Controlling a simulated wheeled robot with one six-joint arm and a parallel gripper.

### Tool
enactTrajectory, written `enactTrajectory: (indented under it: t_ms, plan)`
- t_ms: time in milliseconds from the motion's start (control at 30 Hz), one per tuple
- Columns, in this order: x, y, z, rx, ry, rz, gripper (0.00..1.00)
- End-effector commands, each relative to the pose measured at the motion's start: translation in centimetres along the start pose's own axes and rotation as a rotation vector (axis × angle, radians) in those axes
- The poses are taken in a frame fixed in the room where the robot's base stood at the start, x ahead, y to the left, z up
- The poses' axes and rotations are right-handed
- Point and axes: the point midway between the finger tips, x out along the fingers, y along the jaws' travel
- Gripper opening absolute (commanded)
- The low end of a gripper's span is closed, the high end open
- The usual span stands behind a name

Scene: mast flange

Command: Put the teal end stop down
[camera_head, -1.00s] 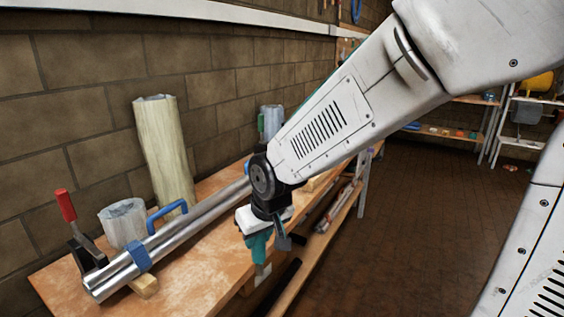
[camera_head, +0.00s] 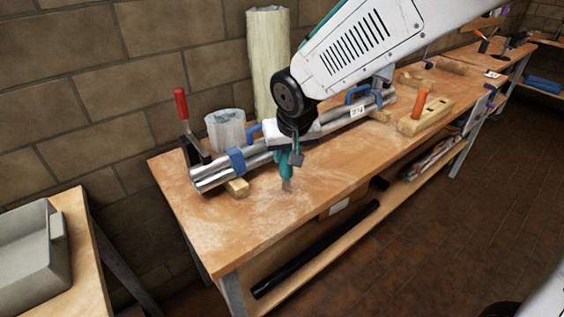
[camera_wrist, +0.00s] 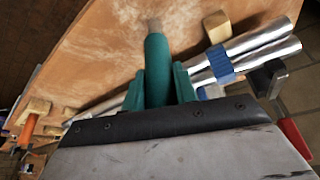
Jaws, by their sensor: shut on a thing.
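The teal end stop (camera_wrist: 156,66) is a rounded teal piece with a pale brownish tip, held upright with the tip down. In the head view the end stop (camera_head: 286,172) is just above or touching the workbench top (camera_head: 245,218); I cannot tell which. My gripper (camera_wrist: 157,84) is shut on it, with a teal finger on either side. In the head view my gripper (camera_head: 285,155) is in front of the metal tubes (camera_head: 258,153), and its fingers are hard to separate from the end stop.
A wooden block with an orange peg (camera_head: 422,108) is to the right. A grey bin (camera_head: 35,255) is on another table. The front-left bench top is clear.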

Motion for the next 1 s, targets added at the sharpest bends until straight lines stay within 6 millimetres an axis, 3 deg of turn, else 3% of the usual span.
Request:
enactTrajectory:
  t_ms: [167,467,833,867,900,933,1000]
  plan:
    - [0.5,-1.1,-0.7,0.000,0.000,0.000,0.03]
    - [3.6,-1.1,0.6,0.000,-0.002,0.001,0.03]
    - [4.0,-1.1,0.7,0.001,0.000,0.001,0.03]
    - [4.0,-1.1,0.7,0.001,0.000,0.000,0.34]
    - [4.0,-1.1,0.7,0.001,0.000,0.000,0.45]
    - [4.0,-1.1,0.7,0.001,0.000,0.000,0.50]
    - [4.0,-1.1,0.7,0.001,0.000,0.001,0.50]
